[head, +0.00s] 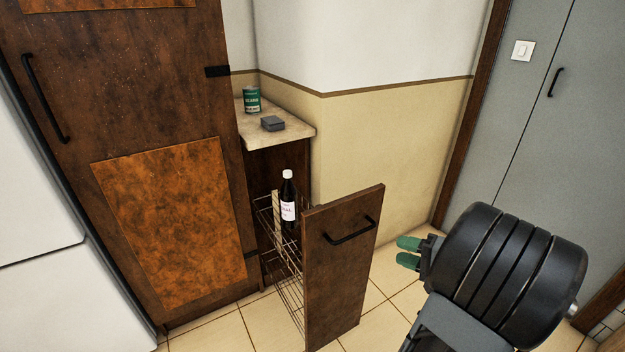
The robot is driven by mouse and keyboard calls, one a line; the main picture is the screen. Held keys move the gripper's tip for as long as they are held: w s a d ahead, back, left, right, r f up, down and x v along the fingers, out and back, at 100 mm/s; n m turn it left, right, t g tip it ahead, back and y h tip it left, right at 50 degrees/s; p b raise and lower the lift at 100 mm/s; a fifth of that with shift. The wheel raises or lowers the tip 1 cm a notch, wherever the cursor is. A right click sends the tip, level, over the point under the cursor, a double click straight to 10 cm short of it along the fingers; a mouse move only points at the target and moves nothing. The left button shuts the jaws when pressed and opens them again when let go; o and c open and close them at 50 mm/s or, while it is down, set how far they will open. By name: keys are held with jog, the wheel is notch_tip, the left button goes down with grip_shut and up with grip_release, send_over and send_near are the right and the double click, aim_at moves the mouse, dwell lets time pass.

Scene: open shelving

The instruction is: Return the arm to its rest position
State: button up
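My gripper (408,252) shows at the lower right of the head view, with green fingertips that point left. The two fingertips stand a little apart with a gap between them, and nothing is held. It is to the right of the open pull-out drawer (343,270) and clear of its front panel. A dark bottle (288,200) with a white label and white cap stands upright in the drawer's wire rack. Its base is partly hidden by the rack and panel.
A green can (252,99) and a small dark grey box (273,123) sit on the narrow counter (290,134). A tall brown cabinet (170,220) and a white appliance (40,190) stand at the left. A grey door (560,130) is at the right. Tiled floor (385,290) shows between drawer and arm.

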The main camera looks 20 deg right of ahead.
jog(key=a+r+n+g+p, duration=0.7)
jog(key=a+r+g+p, duration=0.5)
jog(key=a+p, duration=0.45)
jog(key=a+r+n+t+h+p, duration=0.1)
jog(key=a+r+n+h+p, duration=0.2)
jog(key=r+p, duration=0.2)
jog(key=a+r+n+h+p, duration=0.3)
jog(key=r+h+p, duration=0.1)
jog(key=r, duration=0.5)
jog(key=shift+s+a+t+h+p, duration=0.15)
jog(key=shift+a+t+h+p, duration=0.2)
jog(key=shift+p, duration=0.3)
